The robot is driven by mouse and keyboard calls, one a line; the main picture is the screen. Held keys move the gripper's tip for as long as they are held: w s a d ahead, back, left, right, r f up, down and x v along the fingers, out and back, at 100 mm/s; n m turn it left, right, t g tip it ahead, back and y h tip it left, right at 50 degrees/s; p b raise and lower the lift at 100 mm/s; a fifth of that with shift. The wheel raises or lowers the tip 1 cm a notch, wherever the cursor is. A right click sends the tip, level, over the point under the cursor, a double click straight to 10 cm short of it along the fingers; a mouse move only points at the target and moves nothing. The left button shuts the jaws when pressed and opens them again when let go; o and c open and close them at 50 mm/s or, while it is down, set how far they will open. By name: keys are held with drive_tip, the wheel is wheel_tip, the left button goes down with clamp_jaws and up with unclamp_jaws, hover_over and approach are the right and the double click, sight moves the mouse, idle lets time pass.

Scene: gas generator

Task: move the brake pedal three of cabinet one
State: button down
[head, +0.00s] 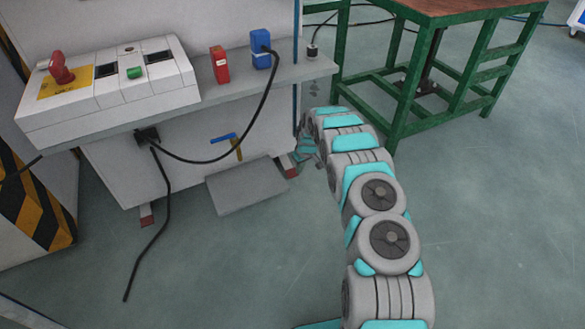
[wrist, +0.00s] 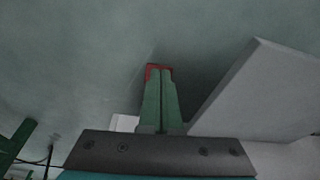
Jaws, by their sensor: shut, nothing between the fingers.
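The brake pedal appears to be the flat grey plate (head: 247,187) low at the front of the white cabinet (head: 118,172). It also seems to show as the large pale plate (wrist: 268,92) at the right of the wrist view. My gripper (wrist: 160,74) is shut and empty, its two green fingers pressed together. In the wrist view the fingers are left of the plate with a visible gap. In the head view my arm reaches to the cabinet's right corner, and the fingers cannot be made out clearly there.
A red-tipped cabinet foot (head: 290,170) is close to my arm's end. A blue-handled valve (head: 224,138) and a hanging black cable (head: 163,222) are on the cabinet front. A green-framed table (head: 400,90) stands at the back right. The floor at right is clear.

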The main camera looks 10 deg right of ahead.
drive_tip(key=v, duration=0.3)
drive_tip(key=shift+s+r, duration=0.1)
drive_tip(key=shift+r, duration=0.2)
drive_tip(key=shift+s, duration=0.1)
